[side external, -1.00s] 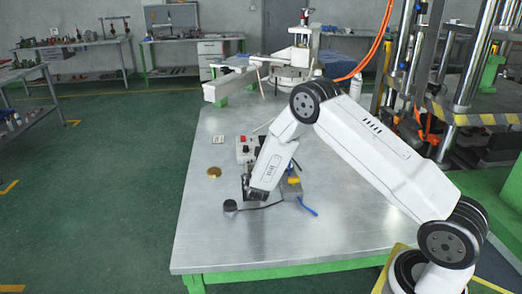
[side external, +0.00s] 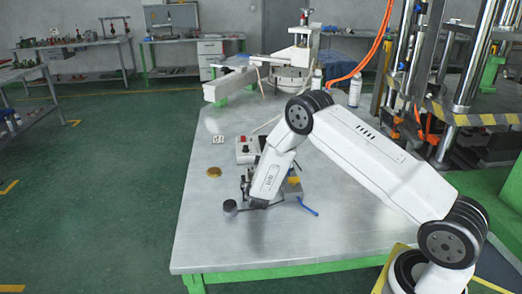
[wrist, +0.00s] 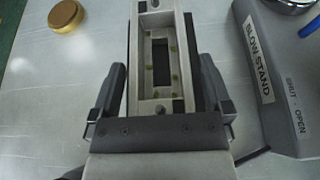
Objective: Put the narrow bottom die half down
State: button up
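The narrow bottom die half (wrist: 146,80) is a pale metal rectangular block with a dark slot and small brass-coloured dots, seen from above in the wrist view. My gripper (wrist: 161,85) has its dark fingers along the left and right sides of the die half and appears shut on it. In the side external view my gripper (side external: 257,203) points down low over the metal table (side external: 235,245). My wrist hides the die half there, so I cannot tell whether it touches anything beneath.
A grey box labelled BLOW STAND (wrist: 262,50) stands close on the right in the wrist view. A gold disc (wrist: 66,16) lies at upper left. A control box (side external: 247,148) is behind the gripper, and a blue item (side external: 308,206) lies to its right. The front table is clear.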

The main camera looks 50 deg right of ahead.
jog(key=shift+r, duration=0.15)
jog(key=shift+s+a+r, duration=0.25)
jog(key=shift+s+a, duration=0.15)
jog(key=shift+a, duration=0.05)
jog(key=v, duration=1)
jog(key=shift+s+a+r, duration=0.15)
jog(key=shift+s+a, duration=0.05)
jog(key=shift+s, duration=0.05)
jog(key=shift+d, duration=0.1)
jog(key=shift+s+d+r+m, duration=0.1)
jog(key=shift+s+r+m, duration=0.05)
jog(key=shift+s+m, duration=0.15)
jog(key=s+r+m+g+y, duration=0.1)
jog(key=s+r+m+g, duration=0.3)
jog(key=s+m+g, duration=0.6)
jog(key=s+a+r+m+t+y, duration=0.1)
jog(key=s+a+m+y, duration=0.3)
jog(key=m, duration=0.4)
jog(key=s+a+r+m+t+y, duration=0.2)
jog(key=s+a+r+m+y, duration=0.2)
jog(key=m, duration=0.4)
jog(key=shift+s+a+r+y, duration=0.3)
jog(key=shift+s+a, duration=0.4)
jog(key=shift+a, duration=0.35)
